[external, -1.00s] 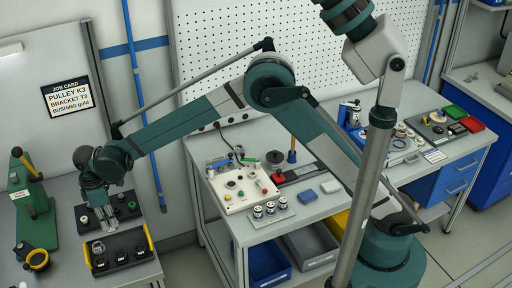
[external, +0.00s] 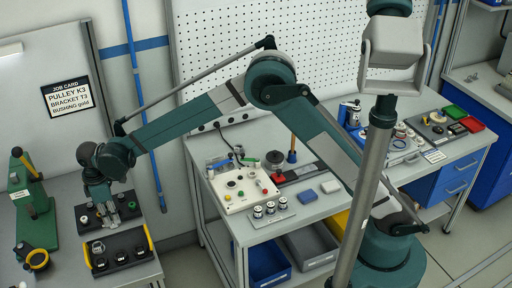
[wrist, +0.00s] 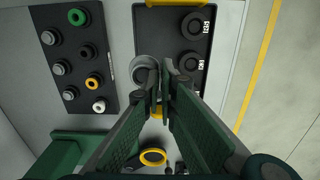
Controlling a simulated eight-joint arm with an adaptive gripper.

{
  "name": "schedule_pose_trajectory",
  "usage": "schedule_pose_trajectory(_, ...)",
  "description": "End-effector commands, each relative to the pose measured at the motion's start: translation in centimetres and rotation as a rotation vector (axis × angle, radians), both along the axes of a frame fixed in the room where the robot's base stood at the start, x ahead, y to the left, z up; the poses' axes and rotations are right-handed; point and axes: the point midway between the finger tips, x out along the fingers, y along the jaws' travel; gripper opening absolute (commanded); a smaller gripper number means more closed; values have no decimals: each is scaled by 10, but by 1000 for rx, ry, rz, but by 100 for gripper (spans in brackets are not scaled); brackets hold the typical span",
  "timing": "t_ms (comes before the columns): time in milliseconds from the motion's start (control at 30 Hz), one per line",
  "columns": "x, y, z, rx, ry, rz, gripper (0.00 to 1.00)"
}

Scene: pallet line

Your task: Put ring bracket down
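The ring bracket, a grey ring-shaped piece (external: 98,247), stands at the back left of the black tray (external: 120,247) with yellow handles. In the wrist view the ring (wrist: 142,68) sits beside the left fingertip, apart from the black pulleys (wrist: 191,62). My gripper (external: 116,222) points down above the back edge of the tray, to the right of the ring. The left finger partly covers the ring's edge.
A dark rack (external: 85,217) with green, black, yellow and white bushings lies behind the tray. A green press (external: 30,190) and a yellow-rimmed ring (external: 37,259) stand to the left. A job card (external: 66,98) hangs on the wall. The bench's right edge is close to the tray.

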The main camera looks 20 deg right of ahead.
Motion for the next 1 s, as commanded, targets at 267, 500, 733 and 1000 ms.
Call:
schedule_pose_trajectory(267,52,-47,2,0,0,-103,0)
schedule_pose_trajectory(500,107,-108,4,0,0,-226,0)
schedule_pose_trajectory(733,155,-169,6,0,0,-344,0)
schedule_pose_trajectory(1000,203,-245,8,0,-1,-484,0)
